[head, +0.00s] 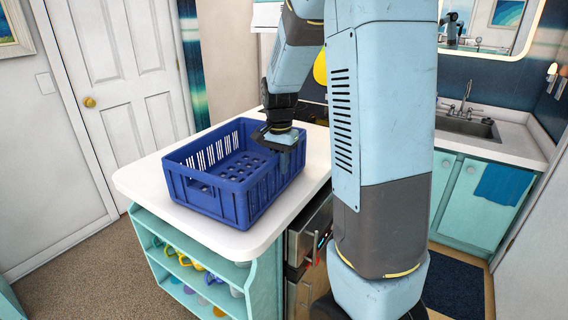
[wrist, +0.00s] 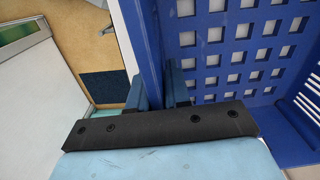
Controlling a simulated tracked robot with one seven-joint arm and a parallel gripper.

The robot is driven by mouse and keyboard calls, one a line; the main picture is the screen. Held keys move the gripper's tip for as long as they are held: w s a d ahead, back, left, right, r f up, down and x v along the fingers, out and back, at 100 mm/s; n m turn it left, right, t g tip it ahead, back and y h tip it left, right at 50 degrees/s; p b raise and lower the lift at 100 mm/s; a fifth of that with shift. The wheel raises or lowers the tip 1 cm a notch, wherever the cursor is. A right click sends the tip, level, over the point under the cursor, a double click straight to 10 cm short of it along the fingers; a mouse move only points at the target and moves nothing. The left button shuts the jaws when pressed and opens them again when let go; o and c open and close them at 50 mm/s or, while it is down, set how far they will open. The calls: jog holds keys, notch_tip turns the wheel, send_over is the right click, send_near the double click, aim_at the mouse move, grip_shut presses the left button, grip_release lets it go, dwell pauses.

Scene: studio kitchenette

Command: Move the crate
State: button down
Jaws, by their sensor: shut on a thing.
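The blue plastic crate (head: 222,201) stands upright on the white counter top in the head view, with slotted walls and a grid of holes in its floor. It looks empty. My gripper (head: 280,138) is at the crate's right wall, coming down from above. In the wrist view, my gripper's two fingers (wrist: 171,92) straddle the wall of the crate (wrist: 235,62), one on each side, and are shut on it. Part of the right wall is hidden behind my gripper in the head view.
The white counter top (head: 140,181) has bare room at the left and front of the crate. Its shelves below (head: 160,260) hold several small items. A sink counter (head: 480,138) is at the right, a white door (head: 125,85) at the back left. A dark mat (head: 455,288) lies on the floor.

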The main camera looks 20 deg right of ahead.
jog(key=shift+s+f, duration=0.1)
jog(key=c, duration=1)
grip_release()
jog(key=shift+d, duration=0.15)
notch_tip(320, 180, up, 14)
jog(key=shift+f, duration=0.1)
jog(key=s+a+n+t, duration=0.2)
jog(key=s+n, duration=0.1)
jog(key=s, duration=0.4)
jog(key=s+a+r+n+t, duration=0.1)
jog(key=s+n, duration=0.2)
jog(key=s, duration=0.5)
jog(key=s+a+n+t, duration=0.2)
jog(key=s+n, duration=0.2)
jog(key=s, duration=0.4)
jog(key=shift+a+r+t, duration=0.3)
jog(key=shift+a, duration=0.05)
